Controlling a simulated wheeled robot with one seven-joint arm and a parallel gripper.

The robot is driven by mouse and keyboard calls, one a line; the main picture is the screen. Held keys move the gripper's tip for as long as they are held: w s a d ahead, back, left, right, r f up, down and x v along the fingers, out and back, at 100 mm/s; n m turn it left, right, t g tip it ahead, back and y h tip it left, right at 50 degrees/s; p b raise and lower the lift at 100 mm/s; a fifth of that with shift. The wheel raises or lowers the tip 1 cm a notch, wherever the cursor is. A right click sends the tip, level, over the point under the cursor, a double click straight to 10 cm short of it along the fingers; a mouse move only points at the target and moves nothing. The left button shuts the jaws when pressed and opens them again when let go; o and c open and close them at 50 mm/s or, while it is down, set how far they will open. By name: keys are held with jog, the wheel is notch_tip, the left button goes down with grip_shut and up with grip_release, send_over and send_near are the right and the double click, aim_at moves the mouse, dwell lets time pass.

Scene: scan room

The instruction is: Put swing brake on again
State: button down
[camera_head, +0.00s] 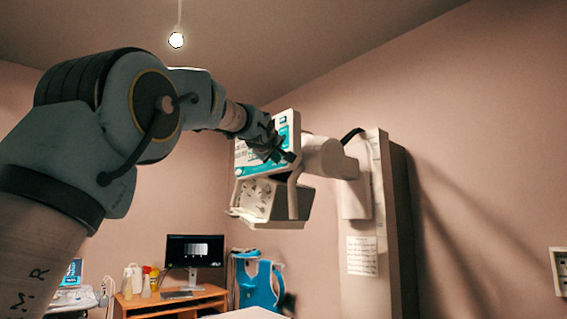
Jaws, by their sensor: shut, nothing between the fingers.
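The x-ray head (258,203) hangs from a horizontal arm (329,158) on a tall column (378,220) right of the middle. Its control panel (244,155) is white and teal, with small markings too fine to read. A box with knobs hangs below the panel. My gripper (287,157) is shut and empty, in front of the panel's right part, near its edge. I cannot tell whether it touches the panel. The swing brake control cannot be made out; my gripper and wrist cover part of the panel.
A wooden desk (172,303) with a monitor (195,251) and several bottles stands at the back left. A blue apron-like item (260,286) hangs beside it. A bulb (176,40) hangs from the ceiling. A paper notice (361,256) is on the column.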

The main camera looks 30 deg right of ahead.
jog(key=shift+a, duration=0.25)
jog(key=shift+s+a+b, duration=0.25)
jog(key=shift+a+b, duration=0.25)
jog(key=shift+a, duration=0.75)
jog(key=shift+s+a+b, duration=0.25)
jog(key=shift+a+b, duration=0.2)
jog(key=shift+a, duration=0.8)
